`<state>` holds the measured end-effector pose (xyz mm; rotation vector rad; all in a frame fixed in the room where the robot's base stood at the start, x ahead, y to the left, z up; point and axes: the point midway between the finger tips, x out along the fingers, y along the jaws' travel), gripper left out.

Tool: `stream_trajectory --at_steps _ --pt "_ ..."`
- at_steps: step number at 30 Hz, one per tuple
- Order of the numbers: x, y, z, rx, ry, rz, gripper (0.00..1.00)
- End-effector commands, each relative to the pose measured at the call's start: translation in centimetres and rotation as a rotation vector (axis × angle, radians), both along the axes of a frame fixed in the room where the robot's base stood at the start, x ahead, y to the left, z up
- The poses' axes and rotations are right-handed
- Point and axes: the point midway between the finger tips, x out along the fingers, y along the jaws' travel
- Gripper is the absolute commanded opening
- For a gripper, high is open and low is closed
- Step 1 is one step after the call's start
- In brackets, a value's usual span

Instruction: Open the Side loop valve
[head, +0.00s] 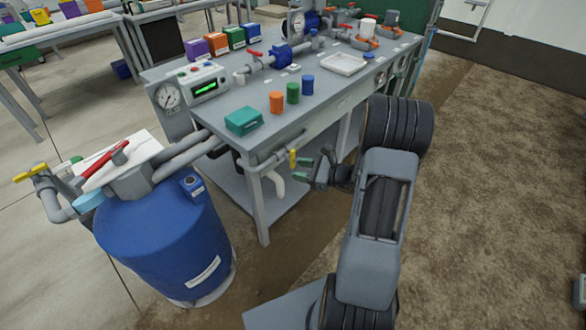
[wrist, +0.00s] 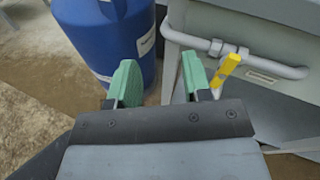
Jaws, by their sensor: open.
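A valve with a yellow lever (head: 292,158) sits on a grey pipe loop on the end side of the workbench; I take it to be the Side loop valve. In the wrist view the yellow lever (wrist: 228,70) points down and slightly left from the pipe (wrist: 280,67), lying across it. My gripper (head: 310,172) is just right of the lever in the head view. In the wrist view my gripper (wrist: 158,72) is open and empty, with green fingers. The lever shows outside the right finger, not between the fingers. Contact cannot be told.
A blue tank (head: 165,240) stands left of the bench, with a red lever (head: 105,160) and a yellow-handled valve (head: 30,173) by its top. The bench top (head: 245,150) carries gauges, a teal box and coloured cylinders. Open floor (head: 490,220) lies to the right.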

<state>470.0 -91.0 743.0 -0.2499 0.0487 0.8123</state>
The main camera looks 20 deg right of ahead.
Motion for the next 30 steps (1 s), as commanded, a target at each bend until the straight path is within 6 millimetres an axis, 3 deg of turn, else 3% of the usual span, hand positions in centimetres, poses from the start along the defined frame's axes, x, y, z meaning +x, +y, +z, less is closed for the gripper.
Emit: stream_trajectory --at_steps 1,3,6,10,14,30 --pt "0.4 -2.0 -2.7 0.062 0.01 -0.088 0.45" --pt "0.8 -4.2 -4.4 0.132 0.012 -0.192 0.45" --pt "0.9 -6.6 -6.3 0.199 0.01 -0.299 0.45" --pt "1.3 -8.0 -7.4 0.241 0.005 -0.371 0.45" --pt "2.7 -7.7 -7.7 0.251 0.005 -0.387 0.45" --pt "11.4 -3.6 -7.6 0.249 0.005 -0.384 0.45"
